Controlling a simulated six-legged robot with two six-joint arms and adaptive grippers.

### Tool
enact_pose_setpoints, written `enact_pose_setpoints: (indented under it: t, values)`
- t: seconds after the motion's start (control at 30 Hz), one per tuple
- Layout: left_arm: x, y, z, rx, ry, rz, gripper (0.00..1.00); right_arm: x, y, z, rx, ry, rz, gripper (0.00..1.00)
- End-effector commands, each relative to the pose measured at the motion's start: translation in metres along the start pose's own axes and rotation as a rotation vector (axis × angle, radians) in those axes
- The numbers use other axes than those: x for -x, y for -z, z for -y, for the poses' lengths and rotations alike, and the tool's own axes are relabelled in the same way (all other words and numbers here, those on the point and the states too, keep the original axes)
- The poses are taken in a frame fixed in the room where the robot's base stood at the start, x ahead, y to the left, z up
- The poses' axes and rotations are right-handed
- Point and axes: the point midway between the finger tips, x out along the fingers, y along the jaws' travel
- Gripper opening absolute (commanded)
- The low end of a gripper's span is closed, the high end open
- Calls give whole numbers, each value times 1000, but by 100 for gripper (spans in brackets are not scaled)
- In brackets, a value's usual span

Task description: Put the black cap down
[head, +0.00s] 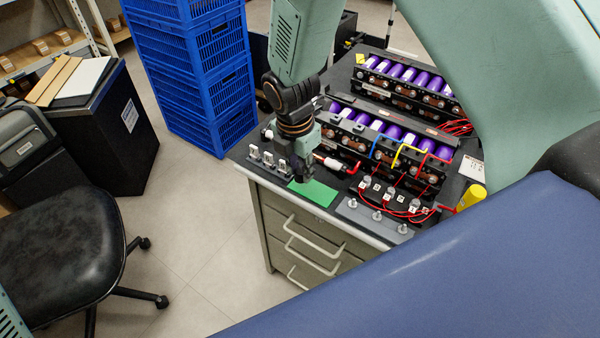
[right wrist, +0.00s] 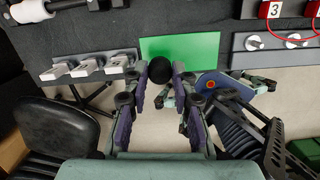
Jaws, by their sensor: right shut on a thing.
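My right gripper (head: 306,172) points down at the front of the black worktop, above the far left part of a green mat (head: 318,194). In the right wrist view my right gripper (right wrist: 160,76) is shut on the round black cap (right wrist: 160,69) at its fingertips. There the cap overlaps the lower left part of the green mat (right wrist: 195,46). I cannot tell whether it touches the mat. In the head view the fingers hide the cap. My left gripper is not in view.
Grey clamps on a rail (head: 268,160) stand left of the mat. A grey strip with metal posts (head: 375,218) lies to its right. Battery modules with purple cells (head: 385,130) and coloured wires fill the back.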

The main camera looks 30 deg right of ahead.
Motion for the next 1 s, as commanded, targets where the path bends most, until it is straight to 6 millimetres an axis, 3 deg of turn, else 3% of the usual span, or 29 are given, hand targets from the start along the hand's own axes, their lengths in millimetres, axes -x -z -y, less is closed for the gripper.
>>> enact_pose_setpoints:
  t: [0.1,0.6,0.63,0.7,1.0]
  values:
    - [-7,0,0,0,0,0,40,-19,2,0,-2,1,-2,2]
    - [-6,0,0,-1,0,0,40,-25,2,-2,-1,0,-1,2]
    - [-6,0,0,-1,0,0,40,-24,2,-2,-1,-1,-1,28]
    - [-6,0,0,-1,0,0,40,-24,2,-2,-2,-1,-1,34]
    - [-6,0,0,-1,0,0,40,-24,2,-2,-2,0,-1,35]
